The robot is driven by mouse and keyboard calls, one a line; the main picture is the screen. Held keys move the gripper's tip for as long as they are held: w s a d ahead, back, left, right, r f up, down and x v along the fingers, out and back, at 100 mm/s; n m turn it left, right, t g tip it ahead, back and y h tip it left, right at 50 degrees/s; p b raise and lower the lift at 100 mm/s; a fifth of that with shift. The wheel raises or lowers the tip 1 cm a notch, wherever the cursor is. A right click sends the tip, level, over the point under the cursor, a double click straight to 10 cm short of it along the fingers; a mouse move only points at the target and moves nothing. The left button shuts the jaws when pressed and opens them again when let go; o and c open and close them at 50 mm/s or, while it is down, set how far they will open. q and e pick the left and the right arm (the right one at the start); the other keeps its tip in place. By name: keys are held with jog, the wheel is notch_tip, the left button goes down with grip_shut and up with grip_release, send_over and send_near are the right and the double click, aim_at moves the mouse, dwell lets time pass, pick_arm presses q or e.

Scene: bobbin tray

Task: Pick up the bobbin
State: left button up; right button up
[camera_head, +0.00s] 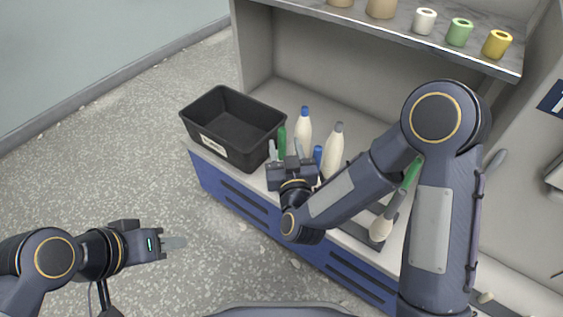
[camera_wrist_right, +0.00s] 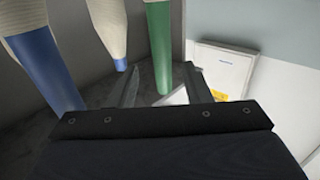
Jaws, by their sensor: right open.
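Several cone-shaped bobbins stand in a group on the bench: a green-tipped one (camera_head: 282,142), a cream one with a blue top (camera_head: 303,128), a cream one with a grey top (camera_head: 334,155) and a blue-topped one (camera_head: 317,155). My right gripper (camera_head: 285,151) is over this group, open and empty. In the right wrist view the green bobbin (camera_wrist_right: 161,45) shows between the two open fingers, and blue-ended bobbins (camera_wrist_right: 45,62) stand to the left. Whether the fingers touch the green one cannot be told. My left gripper (camera_head: 174,243) hangs over the floor, seen side-on.
A black bin (camera_head: 238,100) with a white label stands left of the bobbins. Another cream and green bobbin (camera_head: 382,228) is partly behind my right arm. Spools, including a yellow one (camera_head: 497,44), line the shelf (camera_head: 450,50) above. The floor at left is clear.

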jog(key=w, duration=0.3)
jog(key=w+a+b, duration=0.1)
jog(key=w, duration=0.1)
jog(key=shift+r, duration=0.3)
grip_shut()
